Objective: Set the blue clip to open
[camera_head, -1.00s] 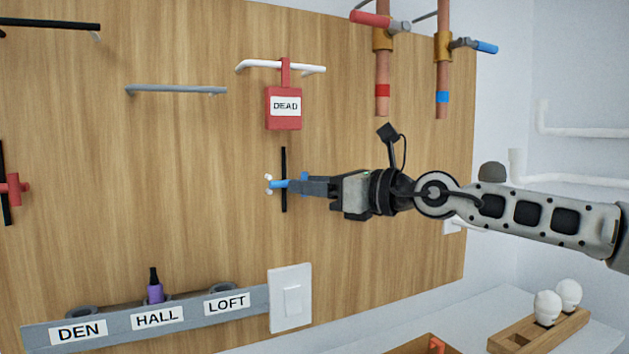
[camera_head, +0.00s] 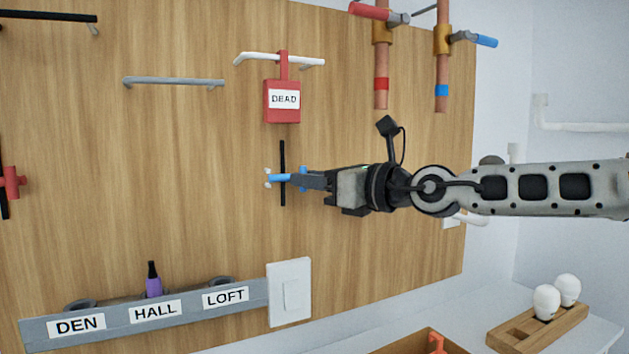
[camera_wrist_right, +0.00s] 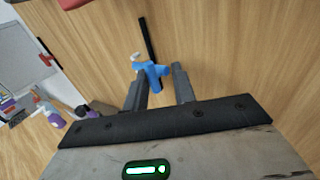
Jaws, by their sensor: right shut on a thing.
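The blue clip (camera_head: 279,178) sits on a thin black vertical bar (camera_head: 282,150) on the wooden board. A small white tip shows at its left end. My right gripper (camera_head: 303,179) reaches in from the right and is shut on the clip. In the right wrist view the blue clip (camera_wrist_right: 150,72) shows at the fingertips of the right gripper (camera_wrist_right: 160,78), with the black bar behind it. The fingers hide part of the clip in the head view. My left gripper is not in view.
A red DEAD tag (camera_head: 283,101) hangs from a white handle above the clip. A white switch plate (camera_head: 289,292) and a grey labelled holder (camera_head: 100,325) are below. Copper pipes with red (camera_head: 368,11) and blue (camera_head: 484,40) levers are at the upper right.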

